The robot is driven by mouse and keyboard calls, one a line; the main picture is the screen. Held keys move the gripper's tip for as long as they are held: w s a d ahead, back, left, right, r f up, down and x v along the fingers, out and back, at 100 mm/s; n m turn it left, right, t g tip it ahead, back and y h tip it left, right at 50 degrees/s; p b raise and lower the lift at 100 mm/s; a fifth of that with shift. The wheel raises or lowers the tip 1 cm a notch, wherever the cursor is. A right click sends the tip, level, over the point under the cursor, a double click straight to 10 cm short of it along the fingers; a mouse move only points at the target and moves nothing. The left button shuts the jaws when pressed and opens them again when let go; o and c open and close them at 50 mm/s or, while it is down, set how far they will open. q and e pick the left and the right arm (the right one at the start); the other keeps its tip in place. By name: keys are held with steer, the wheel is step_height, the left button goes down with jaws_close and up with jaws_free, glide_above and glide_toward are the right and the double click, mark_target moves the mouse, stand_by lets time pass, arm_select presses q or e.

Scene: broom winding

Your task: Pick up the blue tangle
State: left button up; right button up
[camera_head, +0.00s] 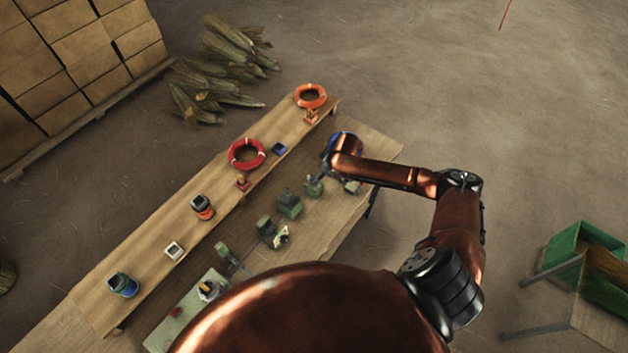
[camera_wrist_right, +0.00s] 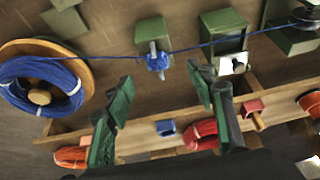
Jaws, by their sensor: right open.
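The blue tangle (camera_wrist_right: 157,62) is a small knot of blue cord around a thin upright grey pin on a green block. A blue line runs from it to the blue spool (camera_wrist_right: 50,88) at left and to the right edge in the right wrist view. My right gripper (camera_wrist_right: 163,85) is open, with its green fingers apart and the tangle ahead between and just beyond the tips; nothing is held. In the head view my right arm covers the tangle's area, and the blue spool (camera_head: 347,141) shows behind it. My left gripper is out of view.
Green blocks (camera_head: 289,204) stand along the workbench (camera_head: 385,145). A raised wooden shelf (camera_head: 150,250) carries a red coil (camera_head: 246,154), an orange coil (camera_head: 310,96) and small containers. A green box (camera_wrist_right: 224,24) stands right of the tangle in the wrist view.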

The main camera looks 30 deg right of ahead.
steer(key=shift+d+p+x, duration=0.1)
steer(key=shift+p+x, duration=0.3)
steer(key=shift+x, duration=1.5)
steer(key=shift+d+p+x, duration=0.15)
steer(key=shift+p+x, duration=0.2)
steer(key=shift+x, duration=1.55)
steer(key=shift+w, duration=0.15)
steer(key=shift+c, duration=0.4)
steer(key=c, duration=0.8)
